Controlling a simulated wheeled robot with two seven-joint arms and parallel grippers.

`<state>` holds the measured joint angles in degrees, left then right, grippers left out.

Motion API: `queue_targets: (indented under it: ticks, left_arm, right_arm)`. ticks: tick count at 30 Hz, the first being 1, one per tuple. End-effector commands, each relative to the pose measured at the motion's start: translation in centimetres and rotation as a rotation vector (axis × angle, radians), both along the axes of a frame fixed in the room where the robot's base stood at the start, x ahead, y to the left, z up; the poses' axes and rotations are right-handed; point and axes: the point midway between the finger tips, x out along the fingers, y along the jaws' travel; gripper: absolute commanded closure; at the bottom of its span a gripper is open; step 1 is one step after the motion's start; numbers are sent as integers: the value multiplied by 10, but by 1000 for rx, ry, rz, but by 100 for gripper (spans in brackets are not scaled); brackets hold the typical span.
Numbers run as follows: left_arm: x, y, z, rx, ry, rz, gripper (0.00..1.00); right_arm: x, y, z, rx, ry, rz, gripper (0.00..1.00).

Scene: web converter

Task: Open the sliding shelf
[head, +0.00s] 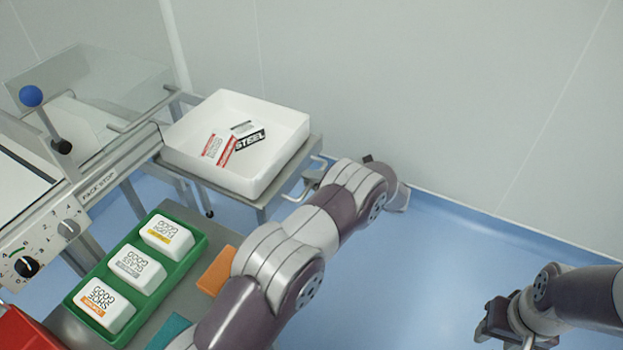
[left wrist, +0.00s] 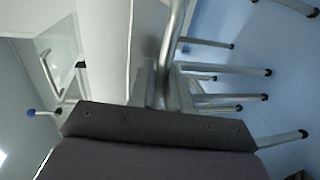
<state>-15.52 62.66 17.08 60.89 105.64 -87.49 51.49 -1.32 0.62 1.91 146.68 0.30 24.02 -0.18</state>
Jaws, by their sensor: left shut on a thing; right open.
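The sliding shelf (head: 225,180) is a grey metal platform at upper centre in the head view, with a white tray on top. Its pale bar handle (head: 300,192) projects from the right side and is partly hidden by my left arm. The handle also shows in the left wrist view (left wrist: 174,35), running down to my left gripper (left wrist: 160,85), which is shut on it. In the head view my left forearm hides the fingers. My right gripper (head: 500,322) is open and empty at the lower right, over the blue floor, far from the shelf.
The white tray (head: 285,120) holds a few printed sheets. A machine with knobs (head: 27,266) and a blue-ball lever (head: 31,96) stands left. A green tray (head: 150,290) with white packs sits at lower left, near an orange block (head: 216,272). Floor right of the shelf is clear.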

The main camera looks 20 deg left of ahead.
Motion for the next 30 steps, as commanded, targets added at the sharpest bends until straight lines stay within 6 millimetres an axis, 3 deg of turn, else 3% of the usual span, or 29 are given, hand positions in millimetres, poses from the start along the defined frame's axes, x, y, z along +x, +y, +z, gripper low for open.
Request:
queue_targets:
  ticks: [3, 4, 5, 16, 27, 30]
  left_arm:
    - [0, 0, 0, 0, 1, 1, 100]
    - [0, 0, 0, 0, 1, 1, 76]
    - [0, 0, 0, 0, 1, 1, 67]
    - [0, -8, 2, 1, -1, -2, 67]
    - [-8, -99, 20, -1, -2, -3, 67]
    - [-9, -114, 23, -1, -2, -3, 67]
  right_arm:
    - [0, 0, 0, 0, 0, 0, 57]
    - [0, 0, 0, 0, 0, 0, 57]
    - [0, 0, 0, 0, 0, 0, 57]
    - [0, 0, 1, 0, 0, 0, 57]
    - [0, 0, 5, 0, 0, 0, 57]
    - [0, 0, 4, 0, 0, 0, 57]
